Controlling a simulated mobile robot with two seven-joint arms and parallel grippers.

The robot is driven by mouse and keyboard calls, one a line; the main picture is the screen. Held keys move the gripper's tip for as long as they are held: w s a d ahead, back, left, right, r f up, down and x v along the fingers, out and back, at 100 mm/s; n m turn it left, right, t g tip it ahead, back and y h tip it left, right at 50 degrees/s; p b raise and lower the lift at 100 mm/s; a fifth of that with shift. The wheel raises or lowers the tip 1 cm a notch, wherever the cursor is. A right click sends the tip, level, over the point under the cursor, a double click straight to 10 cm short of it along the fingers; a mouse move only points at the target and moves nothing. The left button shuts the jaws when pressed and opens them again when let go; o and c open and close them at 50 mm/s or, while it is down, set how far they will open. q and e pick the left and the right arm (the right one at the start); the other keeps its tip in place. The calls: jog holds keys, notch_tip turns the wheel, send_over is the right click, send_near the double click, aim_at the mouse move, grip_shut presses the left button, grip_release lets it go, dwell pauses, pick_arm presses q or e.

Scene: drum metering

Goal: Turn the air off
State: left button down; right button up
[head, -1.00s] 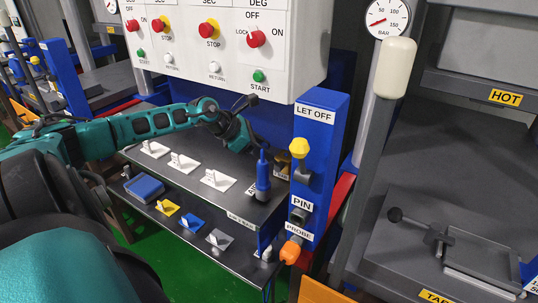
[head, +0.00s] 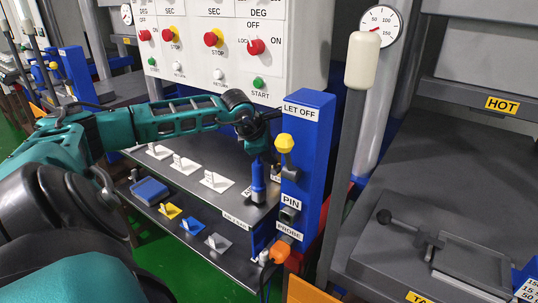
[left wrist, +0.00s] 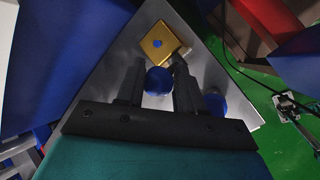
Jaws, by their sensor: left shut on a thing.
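In the head view a blue upright handle (head: 258,183) stands on the dark shelf beside the blue LET OFF post (head: 309,150). A small label by its foot is too small to read surely. My left gripper (head: 258,158) is at the handle's top, reaching down from above. In the left wrist view my left gripper (left wrist: 158,70) is shut on a round blue end (left wrist: 158,82) between its two dark fingers. A second round blue thing (left wrist: 215,104) shows just right of the fingers. My right gripper is not in view.
The white control panel (head: 235,50) hangs above my arm. A white-topped lever (head: 364,60) stands right of the post.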

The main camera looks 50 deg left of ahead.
pick_arm(q)
jog(key=shift+w+d+y+b, duration=0.15)
jog(key=shift+d+y+b, duration=0.25)
jog(key=shift+d+y, duration=0.1)
jog(key=shift+m+y, duration=0.3)
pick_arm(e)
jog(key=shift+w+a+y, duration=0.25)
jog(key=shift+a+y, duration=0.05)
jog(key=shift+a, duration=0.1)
pick_arm(q)
jog(key=c, duration=0.7)
grip_release()
jog(key=shift+c, duration=0.2)
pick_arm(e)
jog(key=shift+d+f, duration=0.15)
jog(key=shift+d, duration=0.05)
pick_arm(q)
jog(key=shift+r, duration=0.1)
notch_tip(320, 180, up, 20)
jog(key=p, duration=0.3)
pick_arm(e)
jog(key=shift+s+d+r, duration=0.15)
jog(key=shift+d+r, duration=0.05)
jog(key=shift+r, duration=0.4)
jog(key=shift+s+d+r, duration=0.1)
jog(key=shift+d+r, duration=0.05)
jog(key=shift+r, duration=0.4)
